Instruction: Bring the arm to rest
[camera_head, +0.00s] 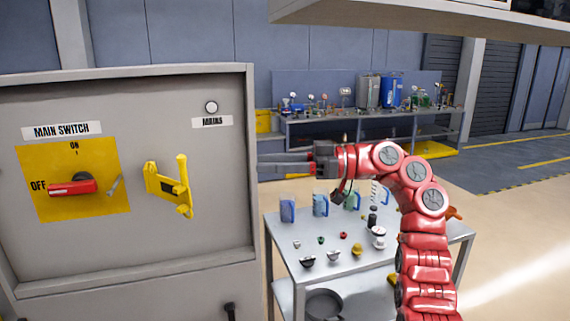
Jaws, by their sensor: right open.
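My right arm (420,225) is red and rises from the bottom right, then bends left at the top. Its right gripper (262,165) is open and empty, pointing left, with its fingertips close to the right edge of the grey cabinet (130,240). I cannot tell whether they touch it. The gripper shows above the back of a metal cart (285,262). My left gripper is not in view.
The cabinet carries a red main switch (72,186) and a yellow handle (170,187). Blue and green jugs (320,205), caps and small parts stand on the cart. A pan (323,303) is on its lower shelf. A workbench (370,120) stands behind; an overhead panel (420,18) hangs above.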

